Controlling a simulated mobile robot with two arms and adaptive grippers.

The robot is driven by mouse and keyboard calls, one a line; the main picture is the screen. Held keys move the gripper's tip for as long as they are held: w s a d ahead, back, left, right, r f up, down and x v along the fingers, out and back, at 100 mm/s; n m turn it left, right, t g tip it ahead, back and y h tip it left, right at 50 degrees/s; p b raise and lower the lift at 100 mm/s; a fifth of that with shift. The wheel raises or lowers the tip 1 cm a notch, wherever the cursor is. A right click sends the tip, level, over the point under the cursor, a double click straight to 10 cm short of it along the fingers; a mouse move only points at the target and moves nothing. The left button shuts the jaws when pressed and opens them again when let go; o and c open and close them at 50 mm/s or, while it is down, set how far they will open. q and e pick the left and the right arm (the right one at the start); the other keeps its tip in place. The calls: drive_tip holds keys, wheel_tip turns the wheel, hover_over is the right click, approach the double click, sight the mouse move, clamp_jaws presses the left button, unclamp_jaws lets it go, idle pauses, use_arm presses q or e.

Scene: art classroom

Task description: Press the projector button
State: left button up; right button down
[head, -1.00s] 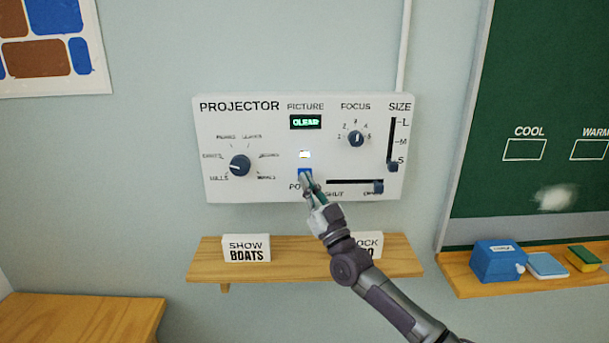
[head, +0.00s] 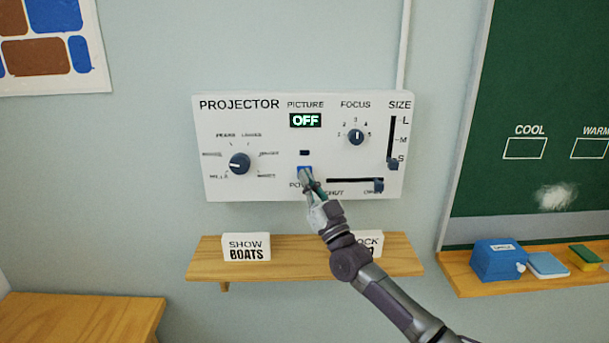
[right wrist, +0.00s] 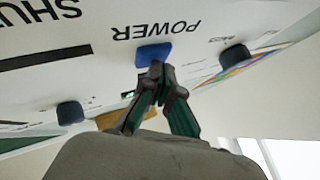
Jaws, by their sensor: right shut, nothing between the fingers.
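The white projector panel (head: 270,185) is on the wall, with the blue power button (head: 303,169) at its lower middle. The small display (head: 305,120) reads OFF, and the indicator (head: 304,153) above the button is dark. My right gripper (head: 307,178) is shut and empty, with its fingertips at the button and covering part of it. In the right wrist view the fingertips (right wrist: 157,72) are right by the blue button (right wrist: 153,54) under the word POWER; whether they touch it I cannot tell. My left gripper is not in view.
The panel also has a left dial (head: 240,164), a focus knob (head: 356,138), a size slider (head: 393,164) and a lower slider (head: 378,186). Below is a wooden shelf (head: 290,268) with a SHOW BOATS sign (head: 246,247). A chalkboard (head: 540,90) is at right.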

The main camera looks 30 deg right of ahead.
idle(0.3)
drive_tip(key=shift+s+a+p, duration=0.25)
drive_tip(key=shift+s+p, duration=0.1)
drive_tip(key=shift+p, duration=0.1)
drive_tip(key=s+a+p, duration=0.3)
drive_tip(key=s+p, duration=0.1)
drive_tip(key=s, duration=0.1)
idle(0.4)
drive_tip(key=shift+s, duration=0.1)
idle(1.0)
